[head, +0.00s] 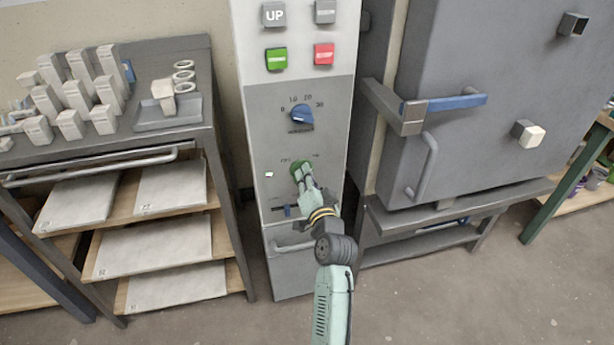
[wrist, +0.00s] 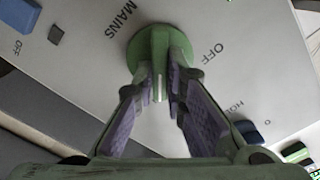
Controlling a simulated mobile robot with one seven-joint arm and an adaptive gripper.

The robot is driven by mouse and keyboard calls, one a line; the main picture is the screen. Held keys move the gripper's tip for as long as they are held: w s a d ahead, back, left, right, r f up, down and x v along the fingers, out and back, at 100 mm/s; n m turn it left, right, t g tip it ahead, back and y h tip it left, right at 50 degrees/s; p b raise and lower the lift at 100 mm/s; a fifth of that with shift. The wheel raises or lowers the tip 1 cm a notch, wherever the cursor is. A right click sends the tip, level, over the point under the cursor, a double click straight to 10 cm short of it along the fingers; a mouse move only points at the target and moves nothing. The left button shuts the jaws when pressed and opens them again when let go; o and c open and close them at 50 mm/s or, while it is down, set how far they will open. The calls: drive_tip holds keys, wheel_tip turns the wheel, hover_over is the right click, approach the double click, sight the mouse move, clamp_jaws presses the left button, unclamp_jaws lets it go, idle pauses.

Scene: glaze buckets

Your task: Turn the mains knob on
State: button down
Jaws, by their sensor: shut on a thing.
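The mains knob (head: 296,167) is a green round knob with a raised grip bar, low on the grey front of the control column. In the wrist view, the knob (wrist: 160,38) sits on the pale panel between the printed words MAINS and OFF. My gripper (head: 304,178) reaches up to it from below. In the wrist view, its fingertips (wrist: 160,82) are closed on the two sides of the knob's bar. The gripper partly covers the knob and its lower labels in the head view. I cannot tell which mark the knob points to.
A blue dial (head: 302,115) is above the knob, and green (head: 276,58) and red (head: 324,54) buttons are higher up. A blue slider (head: 290,211) and a handle lie below. A kiln (head: 480,100) with a protruding door handle stands right; a shelf rack (head: 150,160) stands left.

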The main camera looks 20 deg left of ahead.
drive_tip(key=c, duration=1.6)
unclamp_jaws()
drive_tip(key=shift+c, duration=0.2)
drive_tip(key=v, duration=1.2)
